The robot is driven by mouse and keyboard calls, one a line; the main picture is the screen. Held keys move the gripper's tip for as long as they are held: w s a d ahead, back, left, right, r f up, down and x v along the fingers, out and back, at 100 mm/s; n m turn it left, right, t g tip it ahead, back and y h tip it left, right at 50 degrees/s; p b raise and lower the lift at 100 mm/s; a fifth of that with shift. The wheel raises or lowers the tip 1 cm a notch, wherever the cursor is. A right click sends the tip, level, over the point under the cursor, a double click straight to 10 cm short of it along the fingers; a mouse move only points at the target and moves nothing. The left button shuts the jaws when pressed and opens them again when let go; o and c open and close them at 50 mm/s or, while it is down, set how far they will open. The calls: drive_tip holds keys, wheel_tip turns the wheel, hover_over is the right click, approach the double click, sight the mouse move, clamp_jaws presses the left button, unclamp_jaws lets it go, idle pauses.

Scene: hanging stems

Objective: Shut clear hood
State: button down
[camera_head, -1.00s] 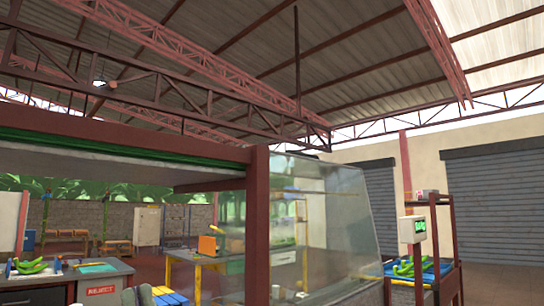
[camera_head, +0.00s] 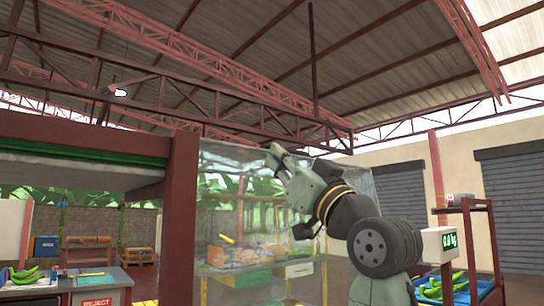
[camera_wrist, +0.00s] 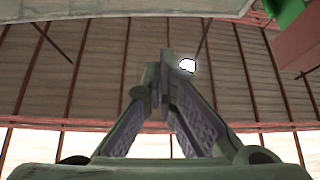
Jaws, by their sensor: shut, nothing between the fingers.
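The clear hood (camera_head: 235,160) stands in the middle of the head view, to the right of a dark red post. It is a see-through panel with a bright upper edge, and the work area shows through it. My gripper (camera_head: 274,155) is raised in front of the hood's upper part, pointing up and to the left. Whether it touches the hood cannot be told. In the wrist view my gripper (camera_wrist: 164,85) has its fingertips together with nothing between them, against the roof. My arm hides the hood's right part.
The dark red post (camera_head: 179,220) and its overhead beam (camera_head: 80,133) stand close on the left. A rack (camera_head: 468,240) with a scale display (camera_head: 440,243) and a blue tray of green bananas is at the right. A bench marked REJECT (camera_head: 95,298) is at the lower left.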

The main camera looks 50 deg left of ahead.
drive_tip(key=a+r+p, duration=0.4)
drive_tip(key=a+p, duration=0.1)
drive_tip(key=a, duration=0.5)
drive_tip(key=shift+w+a, duration=0.15)
drive_tip(key=shift+w, duration=0.2)
